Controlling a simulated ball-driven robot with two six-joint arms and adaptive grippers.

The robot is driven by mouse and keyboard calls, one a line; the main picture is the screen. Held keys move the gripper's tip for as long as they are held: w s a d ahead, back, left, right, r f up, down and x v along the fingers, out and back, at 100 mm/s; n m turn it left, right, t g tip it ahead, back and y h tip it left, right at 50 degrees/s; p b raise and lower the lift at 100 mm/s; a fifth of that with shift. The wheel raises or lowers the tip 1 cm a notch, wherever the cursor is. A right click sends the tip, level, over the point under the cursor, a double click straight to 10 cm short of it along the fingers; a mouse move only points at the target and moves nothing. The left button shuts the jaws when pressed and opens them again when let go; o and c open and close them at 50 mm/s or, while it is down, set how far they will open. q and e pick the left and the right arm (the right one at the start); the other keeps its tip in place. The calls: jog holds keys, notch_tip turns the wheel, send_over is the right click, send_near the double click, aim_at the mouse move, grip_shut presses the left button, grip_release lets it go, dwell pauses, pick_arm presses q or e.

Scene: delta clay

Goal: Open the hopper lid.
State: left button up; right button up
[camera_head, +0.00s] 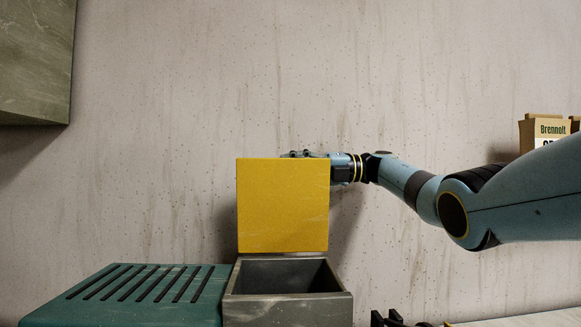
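The hopper (288,308) is a grey open-topped box, and I can see into its dark inside. Its yellow lid (283,205) stands upright at the box's back edge, swung up clear of the opening. My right gripper (305,154) is at the top right of the lid, reaching in from the right. Most of its fingers are hidden behind the lid's upper edge, so I cannot tell whether they are open or shut. My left gripper is not in view.
A green slatted box (135,294) stands directly left of the hopper. An olive cabinet (35,60) hangs at the upper left. Labelled packages (543,131) show at the right behind my arm. Small dark objects (388,318) lie right of the hopper, beside a pale surface (530,319).

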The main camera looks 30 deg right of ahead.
jog(key=shift+w+d, duration=0.1)
jog(key=shift+d, duration=0.1)
jog(key=shift+r, duration=0.1)
jog(key=shift+s+d, duration=0.15)
jog(key=shift+s, duration=0.05)
jog(key=v, duration=1.1)
jog(key=shift+d, duration=0.25)
